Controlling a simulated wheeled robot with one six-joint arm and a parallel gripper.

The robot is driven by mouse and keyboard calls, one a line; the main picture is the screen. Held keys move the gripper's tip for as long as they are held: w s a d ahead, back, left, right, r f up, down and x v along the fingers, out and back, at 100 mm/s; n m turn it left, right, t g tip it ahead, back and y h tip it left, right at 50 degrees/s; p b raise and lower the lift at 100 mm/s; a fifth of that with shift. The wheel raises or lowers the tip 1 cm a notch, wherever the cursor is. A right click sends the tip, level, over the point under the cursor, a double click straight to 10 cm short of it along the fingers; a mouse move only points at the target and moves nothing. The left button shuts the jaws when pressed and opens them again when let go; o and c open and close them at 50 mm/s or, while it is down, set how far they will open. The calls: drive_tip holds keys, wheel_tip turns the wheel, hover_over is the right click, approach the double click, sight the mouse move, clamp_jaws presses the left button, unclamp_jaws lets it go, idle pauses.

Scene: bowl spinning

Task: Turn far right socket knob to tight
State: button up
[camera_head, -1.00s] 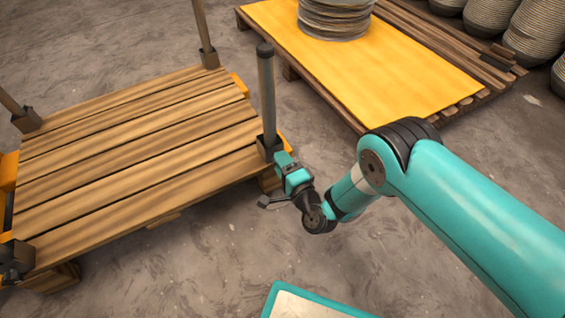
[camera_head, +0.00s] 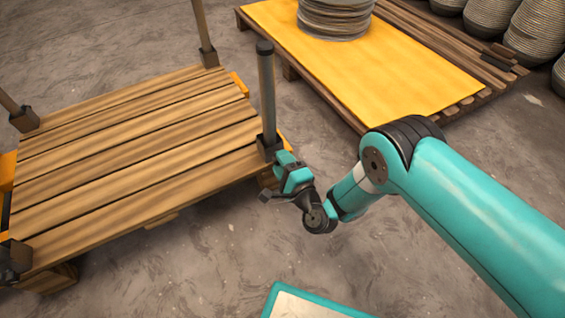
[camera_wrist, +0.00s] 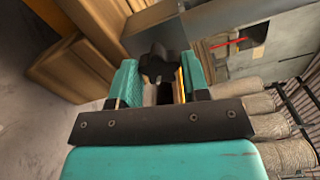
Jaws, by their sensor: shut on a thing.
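The far right socket (camera_head: 268,148) is a dark bracket at the pallet's right corner, with a grey post (camera_head: 266,95) standing upright in it. Its black lobed knob (camera_wrist: 157,64) shows in the wrist view between my two teal fingers. My gripper (camera_wrist: 160,76) is shut on the knob, one finger on each side. In the head view my gripper (camera_head: 283,159) is at the socket's lower right, and it hides the knob there. I cannot tell from the frames how tight the knob is.
The slatted wooden pallet (camera_head: 130,150) fills the left, with other posts at its corners. A second pallet with a yellow sheet (camera_head: 390,75) and a stack of bowls (camera_head: 335,18) stands at the back right. Bare floor lies in front.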

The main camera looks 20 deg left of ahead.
drive_tip(key=o, duration=0.9)
drive_tip(key=shift+s+p, duration=0.1)
drive_tip(key=shift+p, duration=0.25)
drive_tip(key=shift+p+v, duration=8.65)
drive_tip(key=shift+p, duration=1.25)
